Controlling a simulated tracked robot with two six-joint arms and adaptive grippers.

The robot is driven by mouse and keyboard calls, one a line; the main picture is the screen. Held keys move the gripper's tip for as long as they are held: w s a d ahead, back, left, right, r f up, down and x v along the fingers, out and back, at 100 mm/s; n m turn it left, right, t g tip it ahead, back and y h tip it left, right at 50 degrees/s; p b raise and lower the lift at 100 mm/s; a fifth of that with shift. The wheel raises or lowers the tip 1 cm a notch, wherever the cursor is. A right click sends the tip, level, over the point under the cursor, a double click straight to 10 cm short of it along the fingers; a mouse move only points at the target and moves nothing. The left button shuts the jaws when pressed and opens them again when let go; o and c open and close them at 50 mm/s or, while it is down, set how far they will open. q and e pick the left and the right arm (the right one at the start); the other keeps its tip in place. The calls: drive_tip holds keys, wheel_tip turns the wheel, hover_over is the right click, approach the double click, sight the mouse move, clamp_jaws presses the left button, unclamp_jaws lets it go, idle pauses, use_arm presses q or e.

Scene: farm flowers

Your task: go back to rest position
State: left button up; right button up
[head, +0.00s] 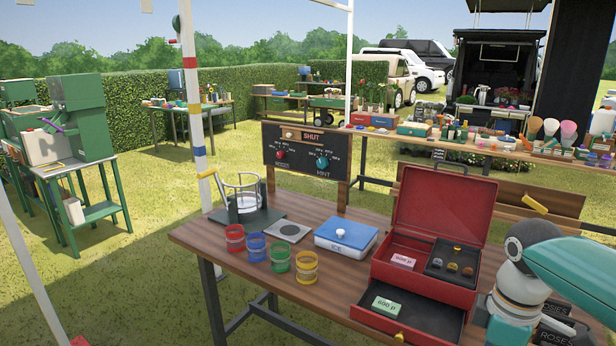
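Part of my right arm (575,268), with teal and grey-white links and a dark round joint, comes in at the lower right. It stands in front of the right end of the wooden table (205,238). Its gripper fingers do not show. My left arm and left gripper are not in view. On the table stands a red cash box (440,200) with its lid up and its lower drawer (410,308) pulled out. It partly stands beside my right arm, and dark signs (553,338) show only partly behind that arm.
Coloured jars in red (235,238), blue, green and yellow stand along the table's front left. A dark control board (306,150) rises at the back.

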drive_tip(key=a+f+m+y+p, duration=0.1)
drive_tip(key=a+f+m, duration=0.3)
drive_tip(key=f, duration=0.7)
drive_tip(key=a+f+m+y+p, duration=0.15)
drive_tip(key=a+f, duration=0.45)
drive_tip(key=f, duration=0.6)
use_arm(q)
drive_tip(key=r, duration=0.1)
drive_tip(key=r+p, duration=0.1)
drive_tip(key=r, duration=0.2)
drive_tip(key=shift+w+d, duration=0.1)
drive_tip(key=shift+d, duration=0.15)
use_arm(e)
drive_tip(key=s+a+f+m, duration=0.3)
drive_tip(key=s+f+m, duration=0.1)
drive_tip(key=s+f, duration=0.2)
drive_tip(key=s+a+f+m+y, duration=0.1)
drive_tip(key=s+a+f+m, duration=0.1)
drive_tip(key=s+f+m, duration=0.2)
drive_tip(key=s+f, duration=0.2)
drive_tip(key=s, duration=0.2)
drive_tip(key=shift+s+a+f+t, duration=0.15)
drive_tip(key=shift+a+f+t, duration=0.15)
drive_tip(key=shift+a+f, duration=0.1)
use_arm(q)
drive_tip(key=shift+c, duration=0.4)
use_arm(e)
drive_tip(key=shift+y, duration=0.25)
drive_tip(key=shift+c, duration=0.4)
